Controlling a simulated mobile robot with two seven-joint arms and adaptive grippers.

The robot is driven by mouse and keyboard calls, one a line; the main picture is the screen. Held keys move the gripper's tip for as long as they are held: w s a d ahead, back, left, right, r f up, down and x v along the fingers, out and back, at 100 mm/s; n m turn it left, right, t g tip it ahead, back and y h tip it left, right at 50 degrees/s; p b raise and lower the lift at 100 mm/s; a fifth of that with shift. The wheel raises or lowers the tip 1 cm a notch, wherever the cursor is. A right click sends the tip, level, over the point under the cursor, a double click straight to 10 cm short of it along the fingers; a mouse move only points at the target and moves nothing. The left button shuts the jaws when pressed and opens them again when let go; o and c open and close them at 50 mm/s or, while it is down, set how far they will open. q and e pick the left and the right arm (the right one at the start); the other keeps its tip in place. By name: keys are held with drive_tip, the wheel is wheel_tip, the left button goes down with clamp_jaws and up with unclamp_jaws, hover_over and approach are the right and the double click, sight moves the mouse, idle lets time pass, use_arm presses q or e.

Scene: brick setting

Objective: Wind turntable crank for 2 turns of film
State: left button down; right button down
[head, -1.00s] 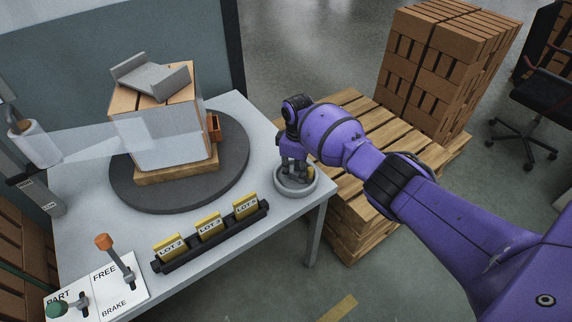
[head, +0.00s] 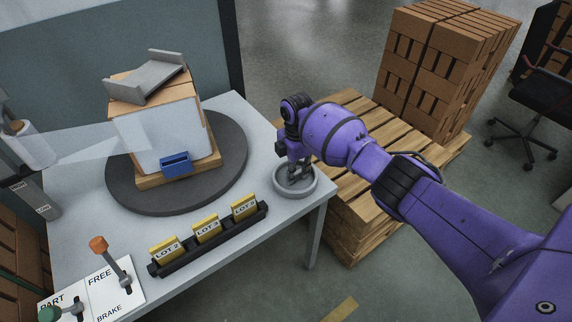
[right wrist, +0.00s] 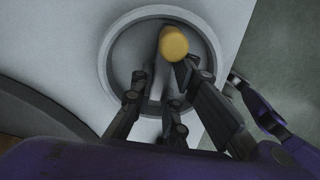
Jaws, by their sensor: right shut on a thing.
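The turntable (head: 233,160) is a dark grey disc on the table. On it a small wooden pallet carries a load (head: 165,127) partly covered by whitish film, with a grey bracket (head: 146,79) on top and a blue box (head: 176,164) on its front side. A sheet of film (head: 90,146) runs from the load to the film roll (head: 33,146) at the left. The crank (head: 281,188) sits in a round grey rim at the table's right corner. Its yellow knob (right wrist: 173,43) shows in the right wrist view. My right gripper (head: 294,178) is shut on the crank handle. My left gripper is out of view.
A black rack (head: 215,238) with yellow lot cards stands at the table's front. A panel (head: 103,286) with orange and green levers is at lower left. A wooden pallet (head: 350,215) and a brick stack (head: 440,75) stand to the right of the table.

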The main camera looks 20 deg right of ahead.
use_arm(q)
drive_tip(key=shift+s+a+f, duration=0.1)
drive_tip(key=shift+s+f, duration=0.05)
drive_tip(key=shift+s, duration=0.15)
use_arm(e)
drive_tip(key=shift+r+n, duration=0.1)
drive_tip(key=shift+n, duration=0.5)
drive_tip(key=c, duration=1.7)
unclamp_jaws()
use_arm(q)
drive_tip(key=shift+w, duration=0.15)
use_arm(e)
wheel_tip(320, 180, up, 12)
drive_tip(key=shift+f, duration=0.1)
